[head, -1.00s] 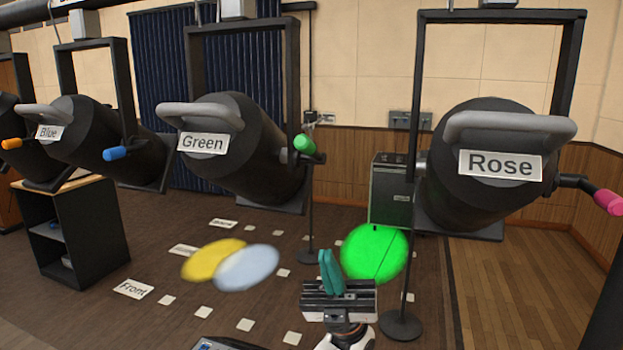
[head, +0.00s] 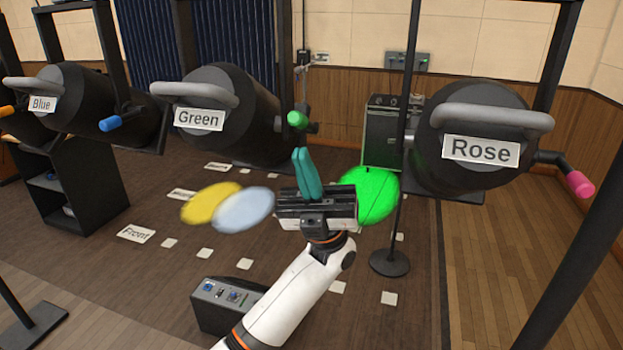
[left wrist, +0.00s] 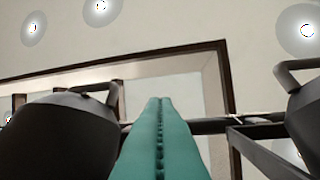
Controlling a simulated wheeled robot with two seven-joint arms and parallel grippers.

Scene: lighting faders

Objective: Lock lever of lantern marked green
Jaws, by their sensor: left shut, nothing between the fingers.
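The lantern marked Green (head: 231,125) is a black cylinder with a grey handle and a white label, hanging in a yoke left of centre in the head view. Its lock lever (head: 297,119) has a green grip and sticks out on the lantern's right side. My left gripper (head: 304,160) has teal fingers, pointing up, shut and empty. In the head view its tips show just below the green lever, apart from it as far as I can tell. In the left wrist view the shut fingers (left wrist: 160,135) point up between two dark lanterns. My right gripper is not in view.
The Rose lantern (head: 470,120) with a pink lever (head: 580,184) hangs at right, the Blue lantern (head: 95,100) with a blue lever (head: 116,122) at left. Yellow (head: 210,203), pale blue (head: 244,210) and green (head: 372,192) light spots lie on the floor. A control box (head: 225,303) stands below.

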